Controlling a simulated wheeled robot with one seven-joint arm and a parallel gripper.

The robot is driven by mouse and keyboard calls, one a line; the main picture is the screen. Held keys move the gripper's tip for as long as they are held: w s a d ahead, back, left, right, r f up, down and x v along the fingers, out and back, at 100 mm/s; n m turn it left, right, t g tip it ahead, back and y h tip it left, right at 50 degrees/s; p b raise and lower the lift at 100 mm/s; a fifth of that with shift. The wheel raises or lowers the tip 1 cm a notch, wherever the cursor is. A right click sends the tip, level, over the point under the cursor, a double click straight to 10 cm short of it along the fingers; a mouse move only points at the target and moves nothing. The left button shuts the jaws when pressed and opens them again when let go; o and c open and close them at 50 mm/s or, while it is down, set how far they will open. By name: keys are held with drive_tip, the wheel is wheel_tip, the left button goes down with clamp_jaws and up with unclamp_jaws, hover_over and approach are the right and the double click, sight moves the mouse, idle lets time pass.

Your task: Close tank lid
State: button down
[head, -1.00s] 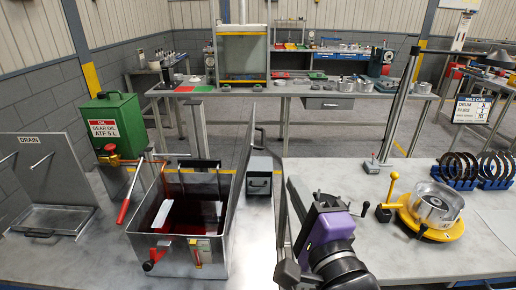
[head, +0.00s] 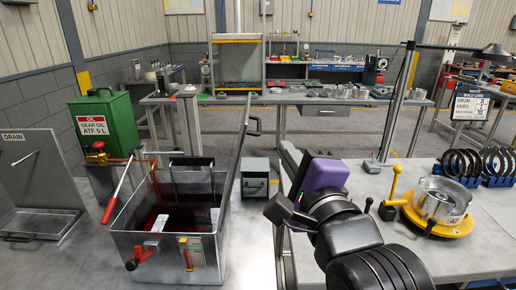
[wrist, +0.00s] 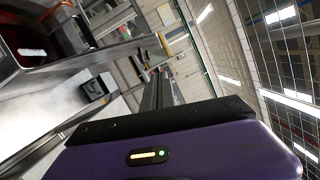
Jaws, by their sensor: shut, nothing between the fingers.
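The metal tank (head: 205,262) stands open at the left front, with dark red liquid and a pale block inside. Its lid (head: 236,165) stands upright along the tank's right side, seen nearly edge-on, with a handle (head: 255,126) on its right face near the top. My gripper (head: 288,158), with a purple body, is to the right of the lid and apart from it. Its fingers are shut and empty. In the wrist view the shut fingers (wrist: 158,92) point away, and part of the tank (wrist: 75,58) shows at upper left.
A small grey box (head: 256,178) with a handle sits between the lid and my arm. A green oil can (head: 103,120) and a red-handled lever (head: 116,192) stand left of the tank. A yellow fixture (head: 440,222) with a metal drum is on the right table.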

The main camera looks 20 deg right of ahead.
drive_tip(key=w+a+r+p, duration=0.1)
drive_tip(key=w+a+p, duration=0.1)
drive_tip(key=w, duration=0.5)
drive_tip(key=shift+a+r, duration=0.15)
drive_tip(key=shift+a, duration=0.45)
drive_tip(key=shift+a, duration=0.1)
